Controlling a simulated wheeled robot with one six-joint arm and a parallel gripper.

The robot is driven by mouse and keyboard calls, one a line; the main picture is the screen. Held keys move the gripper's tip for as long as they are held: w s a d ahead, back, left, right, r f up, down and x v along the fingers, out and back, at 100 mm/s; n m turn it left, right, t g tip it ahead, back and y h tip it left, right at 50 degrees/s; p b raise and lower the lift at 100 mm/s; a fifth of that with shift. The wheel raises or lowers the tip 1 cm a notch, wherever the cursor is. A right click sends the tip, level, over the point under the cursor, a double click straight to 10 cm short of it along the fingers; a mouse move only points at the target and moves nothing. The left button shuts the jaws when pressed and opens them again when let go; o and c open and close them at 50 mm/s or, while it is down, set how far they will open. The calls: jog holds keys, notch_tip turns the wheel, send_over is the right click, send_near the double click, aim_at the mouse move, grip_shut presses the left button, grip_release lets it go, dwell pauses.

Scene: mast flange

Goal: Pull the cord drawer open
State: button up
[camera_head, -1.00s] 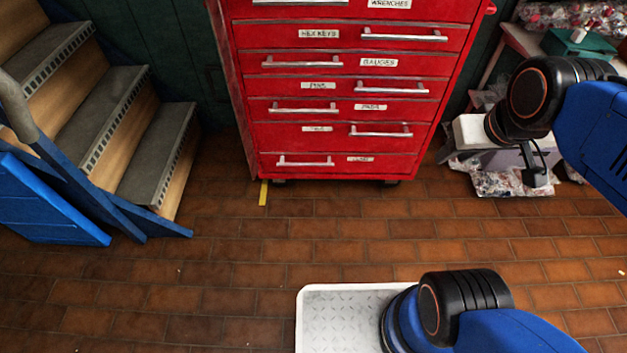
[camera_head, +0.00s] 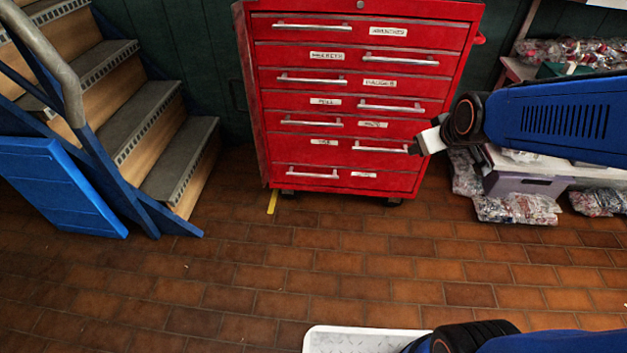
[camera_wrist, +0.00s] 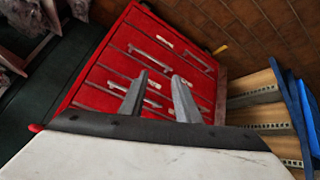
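The red tool chest (camera_head: 255,110) stands at the back with all its drawers shut. It also shows tilted in the wrist view (camera_wrist: 95,75). Each drawer has a silver bar handle and a small white label. The lowest labels, on the sixth drawer (camera_head: 324,142) and the bottom drawer (camera_head: 363,175), are too small to read, so I cannot tell which is the cord drawer. My gripper (camera_head: 413,148) is at the chest's right side, near the right end of the sixth drawer's handle (camera_head: 380,148). In the wrist view my gripper (camera_wrist: 160,76) has its two fingers apart, with nothing held between them.
Wooden steps with a blue frame (camera_head: 150,190) stand at the left. A low shelf (camera_head: 530,180) with plastic-wrapped packs is at the right, close to my arm. The brick floor (camera_head: 300,260) before the chest is clear. A yellow strip (camera_head: 272,202) lies by the chest's left foot.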

aim_at(313, 176)
jog(key=w+a+f+n+t+y, duration=0.15)
jog(key=w+a+f+n, duration=0.25)
jog(key=w+a+f, duration=0.5)
jog(key=w+a+f+n+t+y, duration=0.1)
jog(key=w+a+f+n+t, duration=0.3)
jog(key=w+f, duration=0.75)
jog(key=w+a+f+n+t, duration=0.15)
jog(key=a+f+n, duration=0.25)
jog(key=a+f, duration=0.55)
jog(key=s+a+f+n+t+y, duration=0.1)
jog(key=s+f+n, duration=0.25)
jog(key=f, duration=0.35)
jog(key=s+a+f+n+t+y, duration=0.1)
jog(key=s+f+n+y, duration=0.1)
jog(key=s+f, duration=0.35)
jog(key=x, duration=0.6)
jog(key=f+x, duration=0.1)
jog(key=x, duration=0.5)
jog(key=d+x, duration=0.1)
jog(key=x, duration=0.5)
jog(key=shift+w+a+f, duration=0.1)
jog(key=shift+w+f, duration=0.15)
jog(key=shift+w, duration=0.1)
grip_shut()
